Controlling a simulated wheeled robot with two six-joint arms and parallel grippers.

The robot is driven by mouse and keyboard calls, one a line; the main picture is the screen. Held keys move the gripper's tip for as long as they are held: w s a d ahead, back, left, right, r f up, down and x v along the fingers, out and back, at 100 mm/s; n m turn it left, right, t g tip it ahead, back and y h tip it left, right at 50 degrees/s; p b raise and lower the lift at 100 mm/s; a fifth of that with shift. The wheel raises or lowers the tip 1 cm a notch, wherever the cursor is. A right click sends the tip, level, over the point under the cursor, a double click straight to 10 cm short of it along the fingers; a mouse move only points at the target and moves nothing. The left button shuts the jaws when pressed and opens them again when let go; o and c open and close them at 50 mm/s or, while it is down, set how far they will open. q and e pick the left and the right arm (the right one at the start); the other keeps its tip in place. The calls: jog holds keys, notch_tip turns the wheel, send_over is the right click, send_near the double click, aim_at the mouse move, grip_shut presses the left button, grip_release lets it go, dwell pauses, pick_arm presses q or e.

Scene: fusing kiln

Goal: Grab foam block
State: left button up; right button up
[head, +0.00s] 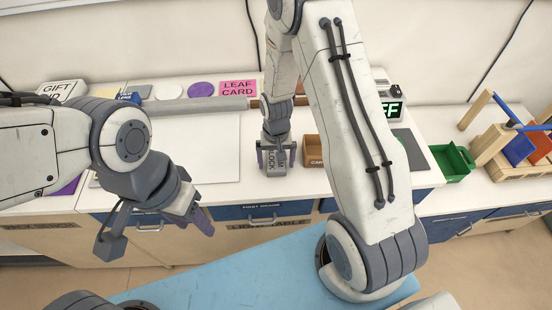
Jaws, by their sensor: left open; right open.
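The foam block (277,170) is a small grey block with lettering on its face. It stands near the front edge of the white counter (225,160). My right gripper (276,156) points down over it with one finger on each side, open. I cannot tell whether the fingers touch the block. The top of the block is partly hidden by the gripper. My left gripper (203,217) is open and empty, in front of the drawer fronts and away from the block.
A brown cardboard box (314,151) stands just right of the block. A green bin (453,163) and a wooden rack (495,145) stand farther right. A pink leaf card sign (238,89) and a purple disc (200,90) lie at the back. The white board left of the block is clear.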

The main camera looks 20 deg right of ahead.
jog(key=shift+f, duration=0.25)
jog(key=c, duration=1.2)
jog(key=shift+c, duration=0.2)
jog(key=shift+r, duration=0.15)
